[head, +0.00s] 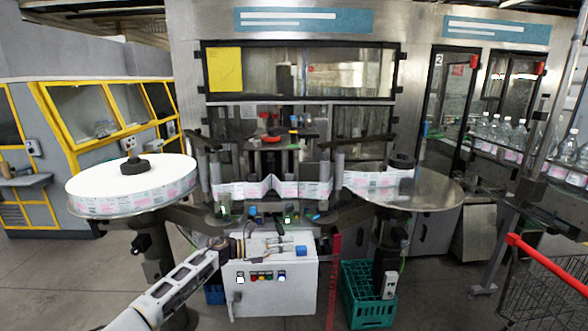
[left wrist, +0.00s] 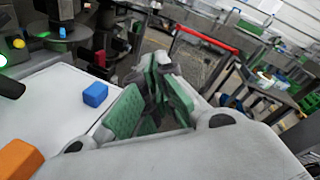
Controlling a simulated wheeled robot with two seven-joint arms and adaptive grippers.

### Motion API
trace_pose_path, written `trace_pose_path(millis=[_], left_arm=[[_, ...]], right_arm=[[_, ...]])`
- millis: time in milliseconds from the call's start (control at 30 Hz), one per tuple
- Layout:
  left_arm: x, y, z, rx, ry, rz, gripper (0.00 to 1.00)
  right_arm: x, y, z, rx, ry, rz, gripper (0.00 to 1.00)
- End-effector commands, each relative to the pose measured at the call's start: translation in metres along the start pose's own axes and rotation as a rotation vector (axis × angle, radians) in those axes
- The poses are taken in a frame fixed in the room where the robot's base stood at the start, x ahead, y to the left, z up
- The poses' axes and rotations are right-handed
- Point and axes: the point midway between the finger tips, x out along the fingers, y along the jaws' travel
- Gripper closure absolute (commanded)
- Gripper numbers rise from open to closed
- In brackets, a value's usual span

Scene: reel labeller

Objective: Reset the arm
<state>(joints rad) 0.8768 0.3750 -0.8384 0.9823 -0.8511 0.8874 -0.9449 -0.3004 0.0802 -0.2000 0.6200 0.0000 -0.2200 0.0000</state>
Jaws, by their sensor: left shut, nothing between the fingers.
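My left arm reaches in from the bottom left of the head view. Its gripper (head: 290,247) is over the top of the white control cabinet (head: 255,284), at the front of the labelling machine. In the left wrist view the green-padded fingers (left wrist: 155,98) are shut with nothing between them. Whether they touch the cabinet top is unclear. A blue block (head: 301,251) is on the cabinet top close by the fingertips; it also shows in the left wrist view (left wrist: 95,95), apart from the fingers. My right gripper is not in view.
A large label reel (head: 130,185) stands at left and a smaller reel (head: 380,183) at right, with the label web (head: 275,189) between them. A green crate (head: 370,310) and a red post (head: 333,285) are right of the cabinet. An orange block (left wrist: 18,160) shows in the wrist view.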

Motion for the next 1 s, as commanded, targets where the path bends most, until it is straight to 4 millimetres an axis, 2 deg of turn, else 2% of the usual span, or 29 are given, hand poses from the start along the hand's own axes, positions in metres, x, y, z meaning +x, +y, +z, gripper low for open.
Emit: trace_pose_path(millis=[33,267,467,767,1000], left_arm=[[0.000,0.010,-0.012,-0.066,-0.031,0.014,1.00],[-0.010,0.053,-0.058,-0.357,-0.179,0.089,1.00],[-0.025,0.092,-0.108,-0.615,-0.306,0.163,1.00],[-0.060,0.145,-0.209,-1.005,-0.497,0.293,1.00],[-0.095,0.174,-0.304,-1.301,-0.649,0.411,1.00]], right_arm=[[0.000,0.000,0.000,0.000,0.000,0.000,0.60],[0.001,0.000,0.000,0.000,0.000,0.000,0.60],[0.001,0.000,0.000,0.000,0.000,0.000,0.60],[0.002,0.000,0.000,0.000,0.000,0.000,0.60],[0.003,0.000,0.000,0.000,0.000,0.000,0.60]])
